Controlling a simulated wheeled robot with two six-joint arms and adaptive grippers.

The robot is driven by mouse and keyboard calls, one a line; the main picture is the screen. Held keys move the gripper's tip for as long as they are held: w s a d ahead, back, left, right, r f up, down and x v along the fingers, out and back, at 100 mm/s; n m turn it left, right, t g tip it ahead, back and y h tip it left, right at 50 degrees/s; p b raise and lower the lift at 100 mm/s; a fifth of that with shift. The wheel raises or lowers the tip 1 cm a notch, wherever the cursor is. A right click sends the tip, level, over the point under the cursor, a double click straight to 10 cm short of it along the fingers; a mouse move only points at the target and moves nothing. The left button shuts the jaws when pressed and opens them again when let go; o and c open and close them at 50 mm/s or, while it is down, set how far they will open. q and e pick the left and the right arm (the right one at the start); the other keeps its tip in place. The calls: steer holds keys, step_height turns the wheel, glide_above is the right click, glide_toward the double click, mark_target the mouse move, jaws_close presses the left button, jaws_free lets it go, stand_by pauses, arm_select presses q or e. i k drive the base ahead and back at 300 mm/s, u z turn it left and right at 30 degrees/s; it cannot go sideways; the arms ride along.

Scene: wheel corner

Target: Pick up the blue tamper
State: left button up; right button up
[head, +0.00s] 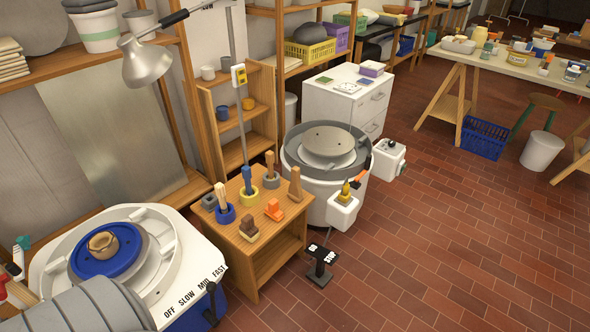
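A blue upright piece (247,180), which looks like the blue tamper, stands in a yellow ring-shaped holder (248,197) on a small wooden table (262,253). Its lower end is hidden in the holder. Beside it are a wooden piece in a grey holder (271,179) to the right and pale wooden sticks in a blue holder (225,214) to the left. An orange tamper-like piece (274,210), a brown one (249,229) and a wooden one (295,186) stand nearer the table's front and right.
A potter's wheel (148,235) stands left of the table, another (325,160) behind it to the right. A lamp (147,62) hangs at upper left. A foot pedal (321,262) stands on the floor. The tiled floor (450,240) at right is clear.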

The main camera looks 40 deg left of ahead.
mark_target(246, 170)
steer(key=z, duration=0.25)
steer(key=i, duration=2.55)
steer(key=u, duration=1.85)
steer(key=i, duration=0.75)
steer(key=u, duration=0.65)
